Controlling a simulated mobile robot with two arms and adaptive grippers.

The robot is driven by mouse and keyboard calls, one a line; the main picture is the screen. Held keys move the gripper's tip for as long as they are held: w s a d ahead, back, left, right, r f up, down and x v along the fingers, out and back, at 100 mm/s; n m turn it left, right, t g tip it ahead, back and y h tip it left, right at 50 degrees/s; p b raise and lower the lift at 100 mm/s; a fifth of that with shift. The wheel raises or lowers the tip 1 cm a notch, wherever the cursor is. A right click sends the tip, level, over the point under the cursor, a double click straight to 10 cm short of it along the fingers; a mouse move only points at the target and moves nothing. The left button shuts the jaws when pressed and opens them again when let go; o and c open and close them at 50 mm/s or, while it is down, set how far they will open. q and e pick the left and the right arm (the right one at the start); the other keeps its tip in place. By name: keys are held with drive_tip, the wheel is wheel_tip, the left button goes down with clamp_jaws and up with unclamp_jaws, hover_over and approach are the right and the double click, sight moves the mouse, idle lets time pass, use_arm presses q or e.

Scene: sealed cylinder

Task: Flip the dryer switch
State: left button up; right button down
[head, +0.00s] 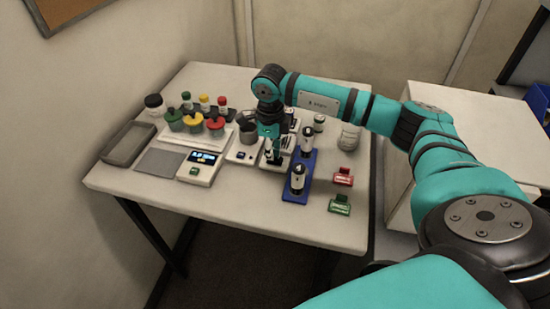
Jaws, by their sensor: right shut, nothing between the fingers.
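My right arm reaches in from the right over the table, and its gripper (272,158) points down, shut and empty. The fingertips are at a small white device (281,166) in the middle of the table. I cannot tell whether they touch it, and no switch on it can be made out behind the gripper. Just left of it is another white device (240,154) with a dark cup on it and a small dark mark on its front. I cannot tell which of the two is the dryer. My left gripper is not in view.
A blue rack (293,195) with black-and-white cylinders stands close right of the gripper. Red (342,177) and green (340,205) blocks lie further right. A scale (200,168), colored-lid jars and a grey tray (128,144) fill the left. The table's front strip is clear.

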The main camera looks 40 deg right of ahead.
drive_tip(key=shift+r+p, duration=0.4)
drive_tip(key=shift+r, duration=0.2)
drive_tip(key=shift+r+p, duration=1.55)
drive_tip(key=shift+r, duration=1.25)
drive_tip(key=shift+s+f, duration=0.1)
